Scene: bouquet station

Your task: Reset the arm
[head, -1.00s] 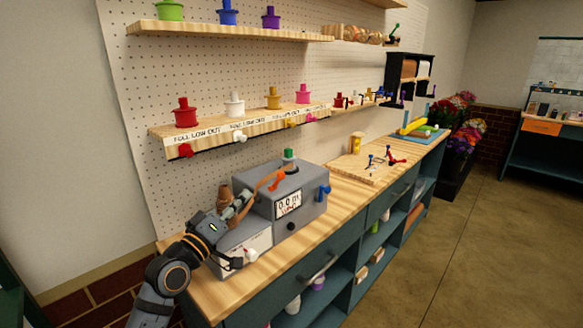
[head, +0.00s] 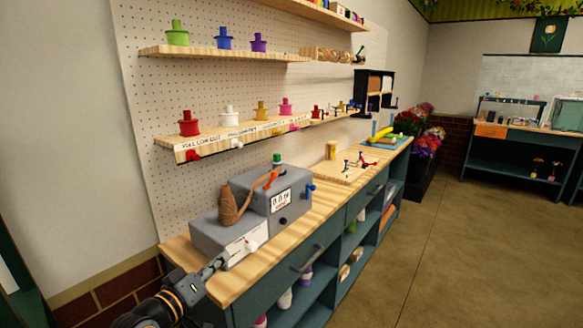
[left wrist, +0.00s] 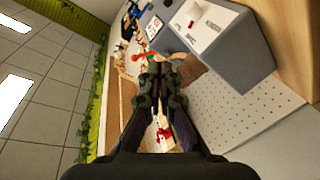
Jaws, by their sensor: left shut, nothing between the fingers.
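My left gripper (head: 213,268) is at the lower left in the head view, at the near front corner of the grey machine (head: 225,232). It is shut and empty. In the left wrist view the closed fingers (left wrist: 160,72) point up the picture, with the grey machine beyond them at the upper right. A brown cone-shaped piece (head: 229,208) stands on the low part of the machine, apart from the gripper. My right gripper is not in view.
The wooden counter (head: 226,288) runs along the pegboard wall. Shelves (head: 190,152) above it hold coloured spools. A wooden board (head: 345,173) with small pegs lies farther along. Open floor (head: 440,250) is at the right.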

